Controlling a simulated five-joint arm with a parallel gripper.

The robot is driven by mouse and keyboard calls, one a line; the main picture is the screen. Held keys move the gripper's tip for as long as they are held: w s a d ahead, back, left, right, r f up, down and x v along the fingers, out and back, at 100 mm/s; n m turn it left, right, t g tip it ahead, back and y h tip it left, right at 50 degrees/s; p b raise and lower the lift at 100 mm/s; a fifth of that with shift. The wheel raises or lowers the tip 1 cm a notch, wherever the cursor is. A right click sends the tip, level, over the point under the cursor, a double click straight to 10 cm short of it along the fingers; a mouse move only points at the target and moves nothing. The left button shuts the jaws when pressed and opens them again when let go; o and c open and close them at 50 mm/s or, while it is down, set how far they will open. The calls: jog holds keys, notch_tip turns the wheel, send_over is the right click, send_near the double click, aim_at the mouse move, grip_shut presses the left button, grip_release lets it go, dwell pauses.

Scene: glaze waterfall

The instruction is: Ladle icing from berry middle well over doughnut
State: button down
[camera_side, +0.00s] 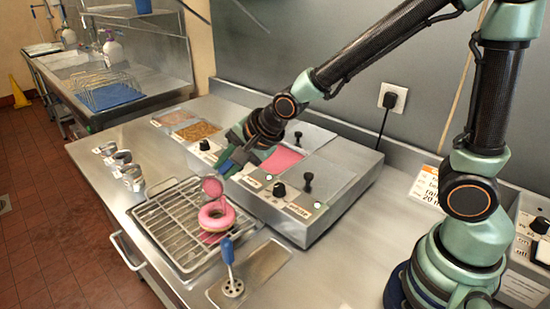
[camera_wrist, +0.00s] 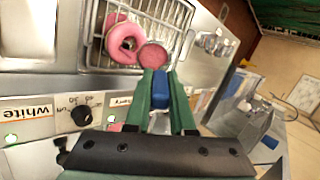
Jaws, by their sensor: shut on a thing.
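My gripper (camera_side: 238,158) is shut on the blue handle (camera_wrist: 162,84) of a ladle, between its green fingers in the wrist view. The ladle's cup (camera_side: 212,187) is pink inside and hangs just above the doughnut's far edge; it also shows in the wrist view (camera_wrist: 153,56). I cannot tell how far it is tilted or whether icing is flowing. The doughnut (camera_side: 217,215) has pink icing on top and lies on a wire rack (camera_side: 165,225); it also shows in the wrist view (camera_wrist: 125,30). The berry middle well (camera_side: 283,160) holds pink icing and is open, behind my gripper.
The warmer (camera_side: 315,213) has black knobs and a steel lid (camera_side: 310,136) beside the pink well. A blue-handled perforated tool (camera_side: 229,265) stands on a steel tray (camera_side: 265,262) in front of the rack. Several small metal cups (camera_side: 122,162) stand at left.

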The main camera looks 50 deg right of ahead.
jog(key=shift+s+d+t, duration=0.25)
jog(key=shift+d+t, duration=0.05)
jog(key=shift+d, duration=0.1)
jog(key=shift+w+d+f+t+y, duration=0.15)
jog(key=shift+f+t+y, duration=0.2)
jog(key=shift+t, duration=0.55)
jog(key=shift+w+a+f+t+y, duration=0.15)
jog(key=shift+f+t, duration=0.3)
jog(key=shift+t, duration=0.45)
jog(key=shift+w+d+f+t+y, duration=0.15)
jog(key=shift+f+t, duration=0.25)
jog(key=shift+t, duration=0.5)
jog(key=shift+r+g+h, duration=0.55)
jog(key=shift+r+g, duration=0.25)
jog(key=shift+g, duration=1.5)
jog(key=shift+r+g+h, duration=0.55)
jog(key=shift+r+g, duration=0.3)
jog(key=shift+g, duration=1.45)
jog(key=shift+r+g+h, duration=0.55)
jog(key=shift+r+g, duration=0.25)
jog(key=shift+g, duration=1.5)
